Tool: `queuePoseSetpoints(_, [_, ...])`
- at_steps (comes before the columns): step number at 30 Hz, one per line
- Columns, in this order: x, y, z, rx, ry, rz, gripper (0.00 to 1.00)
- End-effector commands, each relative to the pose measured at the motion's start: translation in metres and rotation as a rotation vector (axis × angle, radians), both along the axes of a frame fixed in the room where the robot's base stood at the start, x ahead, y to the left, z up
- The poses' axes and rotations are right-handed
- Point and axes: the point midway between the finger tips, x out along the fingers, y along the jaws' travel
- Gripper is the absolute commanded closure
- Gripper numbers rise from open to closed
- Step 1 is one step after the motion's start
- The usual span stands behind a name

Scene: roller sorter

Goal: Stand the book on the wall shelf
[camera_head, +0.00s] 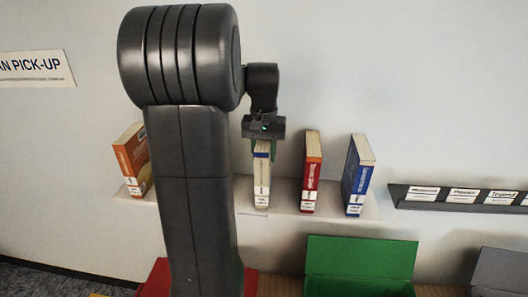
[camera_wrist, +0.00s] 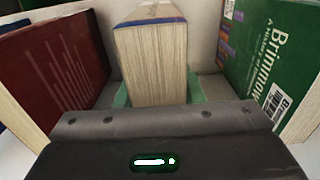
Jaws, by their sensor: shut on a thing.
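My gripper (camera_head: 263,143) is shut on a pale book (camera_head: 261,180) with a blue top band and a white spine label. The book is upright over the wall shelf (camera_head: 283,207), between my arm and a red book. Its lower end is about level with the feet of the neighbouring books; I cannot tell whether it touches the shelf. In the wrist view, the green fingertips (camera_wrist: 158,92) press both sides of the held book (camera_wrist: 152,62), with its page edges and blue cover edge showing.
On the shelf stand an orange book (camera_head: 132,160), a red book (camera_head: 311,172) and a blue book (camera_head: 357,175). A green book (camera_wrist: 275,60) shows right in the wrist view, with a gap beside the held book. A green bin (camera_head: 360,258) stands below.

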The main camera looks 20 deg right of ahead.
Motion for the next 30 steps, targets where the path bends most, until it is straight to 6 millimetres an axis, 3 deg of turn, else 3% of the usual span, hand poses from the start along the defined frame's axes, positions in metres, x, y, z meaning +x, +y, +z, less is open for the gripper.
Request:
queuePoseSetpoints(7, [0.0, 0.0, -0.004, 0.0, -0.001, 0.0, 1.0])
queuePoseSetpoints(8, [0.0, 0.0, -0.003, -0.001, -0.002, 0.0, 0.6])
queuePoseSetpoints(11, [0.0, 0.0, -0.003, 0.0, -0.001, 0.0, 0.4])
queuePoseSetpoints(22, [0.0, 0.0, 0.001, 0.0, -0.001, 0.0, 0.4])
queuePoseSetpoints(26, [0.001, 0.0, 0.019, -0.002, -0.005, 0.0, 0.4])
queuePoseSetpoints(30, [0.001, 0.0, 0.05, -0.003, -0.005, 0.0, 0.4])
